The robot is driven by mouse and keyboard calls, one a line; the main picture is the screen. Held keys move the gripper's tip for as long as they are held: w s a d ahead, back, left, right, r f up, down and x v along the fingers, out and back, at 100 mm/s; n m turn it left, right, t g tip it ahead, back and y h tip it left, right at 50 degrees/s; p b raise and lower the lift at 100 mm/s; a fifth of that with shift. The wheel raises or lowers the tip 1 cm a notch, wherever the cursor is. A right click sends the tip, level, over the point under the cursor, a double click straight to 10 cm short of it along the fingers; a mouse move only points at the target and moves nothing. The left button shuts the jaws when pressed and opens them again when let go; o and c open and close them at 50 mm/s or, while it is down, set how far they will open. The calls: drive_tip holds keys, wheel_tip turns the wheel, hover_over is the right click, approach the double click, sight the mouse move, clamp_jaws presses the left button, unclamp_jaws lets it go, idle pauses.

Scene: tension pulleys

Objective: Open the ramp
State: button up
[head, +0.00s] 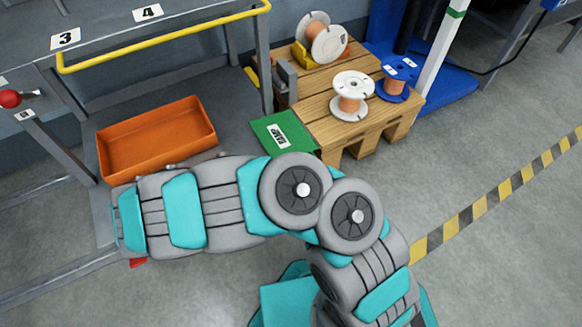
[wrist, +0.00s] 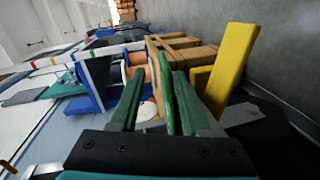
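The ramp is a green plate (head: 284,134) with a white label, in the head view. It sits against the left front edge of the wooden pallet (head: 345,130); I cannot tell its exact tilt. My arm reaches left across the head view, in front of the ramp's near side, and its end is not seen there. The pallet (wrist: 198,53) and spools lie beyond the fingers.
Several cable spools (head: 352,92) stand on the pallet. An orange bin (head: 157,138) lies left of the ramp, under a grey bench with a yellow rail (head: 165,36). A yellow bar (wrist: 231,70) stands close right of my fingers. Floor right of my arm is clear.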

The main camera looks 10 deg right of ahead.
drive_tip(key=shift+a, duration=0.15)
drive_tip(key=f+b+v, duration=0.1)
drive_tip(key=v, duration=0.7)
drive_tip(key=shift+s+a+r, duration=0.15)
drive_tip(key=shift+s+a, duration=0.05)
drive_tip(key=shift+a, duration=0.25)
idle(0.5)
idle(0.6)
drive_tip(key=w+d+r+m+g, duration=0.2)
drive_tip(key=d+r+m+g, duration=0.3)
drive_tip(key=d+r, duration=0.7)
drive_tip(key=s+d+r+g+y, duration=0.45)
drive_tip(key=s+d+r, duration=0.2)
drive_tip(key=d, duration=0.25)
drive_tip(key=s+a+r+n+t+y, duration=0.1)
drive_tip(key=s+a+n+y, duration=0.1)
drive_tip(key=s+y, duration=0.5)
drive_tip(key=s+a+r+n+t+y, duration=0.15)
drive_tip(key=s+y, duration=0.25)
drive_tip(key=s, duration=0.7)
wheel_tip(320, 180, up, 15)
drive_tip(key=p, duration=1.5)
